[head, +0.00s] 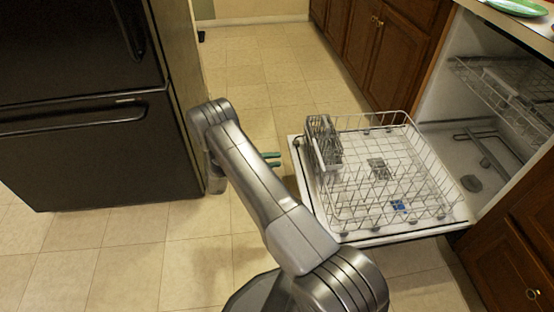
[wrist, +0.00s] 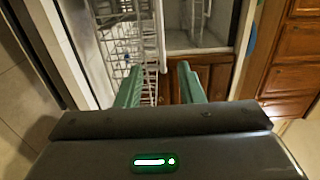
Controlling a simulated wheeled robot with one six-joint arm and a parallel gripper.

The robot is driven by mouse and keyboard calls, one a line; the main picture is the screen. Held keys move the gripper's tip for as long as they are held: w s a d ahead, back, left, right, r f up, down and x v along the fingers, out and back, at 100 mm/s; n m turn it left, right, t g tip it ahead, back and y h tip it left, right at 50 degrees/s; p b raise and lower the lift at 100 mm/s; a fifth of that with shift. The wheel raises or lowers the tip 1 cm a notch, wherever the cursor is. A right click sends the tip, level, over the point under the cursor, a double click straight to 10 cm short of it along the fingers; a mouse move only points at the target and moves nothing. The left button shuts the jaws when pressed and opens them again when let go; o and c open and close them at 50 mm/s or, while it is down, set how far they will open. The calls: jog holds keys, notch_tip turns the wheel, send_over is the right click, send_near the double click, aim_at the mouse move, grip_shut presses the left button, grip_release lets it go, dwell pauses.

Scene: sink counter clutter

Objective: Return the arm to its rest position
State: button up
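The dishwasher door (head: 357,241) is lowered, with the wire rack (head: 432,160) pulled out over it. A black refrigerator (head: 85,150) stands left. Wooden cabinets (head: 375,45) line the right. A green plate (head: 518,7) lies on the counter. Tiled floor (head: 265,75) is clear behind.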

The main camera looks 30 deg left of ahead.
jog(key=b+x, duration=0.2)
jog(key=x, duration=1.2)
jog(key=shift+w+d, duration=0.15)
jog(key=shift+d, duration=0.05)
jog(key=p+v, duration=0.2)
jog(key=v, duration=1.2)
jog(key=b+x, duration=0.2)
jog(key=x, duration=1.8)
jog(key=shift+w+d, duration=0.15)
